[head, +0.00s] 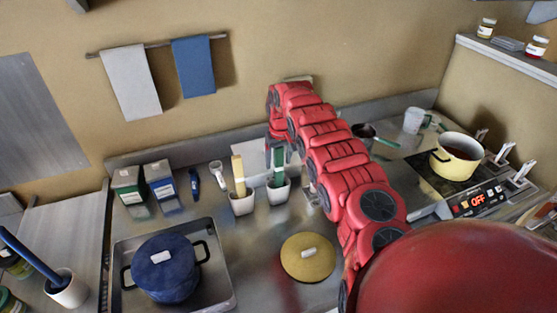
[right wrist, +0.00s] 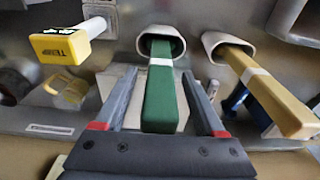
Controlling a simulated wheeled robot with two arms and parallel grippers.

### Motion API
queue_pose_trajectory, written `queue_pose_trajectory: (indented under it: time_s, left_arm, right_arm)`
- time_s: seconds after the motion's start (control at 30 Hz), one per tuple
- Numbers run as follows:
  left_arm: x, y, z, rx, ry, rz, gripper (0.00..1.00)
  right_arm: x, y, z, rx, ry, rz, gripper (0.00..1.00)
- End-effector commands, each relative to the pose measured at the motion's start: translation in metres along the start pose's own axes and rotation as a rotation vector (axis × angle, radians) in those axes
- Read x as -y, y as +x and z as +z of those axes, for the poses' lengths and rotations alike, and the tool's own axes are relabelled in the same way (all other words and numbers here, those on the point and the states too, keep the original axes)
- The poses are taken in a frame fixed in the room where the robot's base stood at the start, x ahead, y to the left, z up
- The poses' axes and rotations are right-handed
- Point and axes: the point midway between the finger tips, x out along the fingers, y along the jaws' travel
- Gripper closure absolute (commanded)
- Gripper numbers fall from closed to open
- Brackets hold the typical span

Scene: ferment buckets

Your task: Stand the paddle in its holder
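A green paddle (right wrist: 160,98) stands in a white holder (right wrist: 158,36). In the head view the green paddle (head: 278,168) and its white holder (head: 278,192) are at the back of the counter, partly behind my right arm. My right gripper (right wrist: 158,74) is open. Its fingers are on either side of the green handle, with gaps on both sides. A tan paddle (head: 238,172) stands in a similar white holder (head: 241,205) just to the left; it also shows in the right wrist view (right wrist: 270,92). My left gripper is not in view.
A blue pot (head: 165,275) sits in a metal tray (head: 228,285). A round tan lid (head: 307,262) lies in front of the holders. A yellow thermometer (right wrist: 60,44) is close to my right gripper. A blue stick (head: 30,255) leans in a white cup (head: 68,292).

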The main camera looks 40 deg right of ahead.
Motion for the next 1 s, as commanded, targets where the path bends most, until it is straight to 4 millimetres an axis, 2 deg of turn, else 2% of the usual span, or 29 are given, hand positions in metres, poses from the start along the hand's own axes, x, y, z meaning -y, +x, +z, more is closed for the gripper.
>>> queue_pose_trajectory:
  time_s: [0.27, 0.43, 0.57, 0.73, 0.93, 1.0]
  left_arm:
    - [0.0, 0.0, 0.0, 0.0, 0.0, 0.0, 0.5]
    - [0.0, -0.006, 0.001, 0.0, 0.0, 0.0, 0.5]
    - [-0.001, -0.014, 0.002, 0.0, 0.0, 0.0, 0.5]
    - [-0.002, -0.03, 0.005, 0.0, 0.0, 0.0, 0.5]
    - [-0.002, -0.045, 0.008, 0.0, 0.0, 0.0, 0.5]
    - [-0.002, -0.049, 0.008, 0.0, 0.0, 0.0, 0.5]
  right_arm:
    - [0.0, 0.0, 0.0, 0.0, 0.0, 0.0, 0.28]
    - [-0.001, -0.01, -0.001, -0.004, 0.0, 0.002, 0.28]
    - [-0.002, -0.025, 0.0, -0.001, 0.001, 0.003, 0.28]
    - [-0.001, -0.058, 0.0, -0.004, 0.001, 0.003, 0.28]
    - [0.0, -0.083, 0.0, -0.005, 0.0, 0.0, 0.28]
    - [0.003, -0.102, -0.002, -0.006, -0.005, -0.001, 0.28]
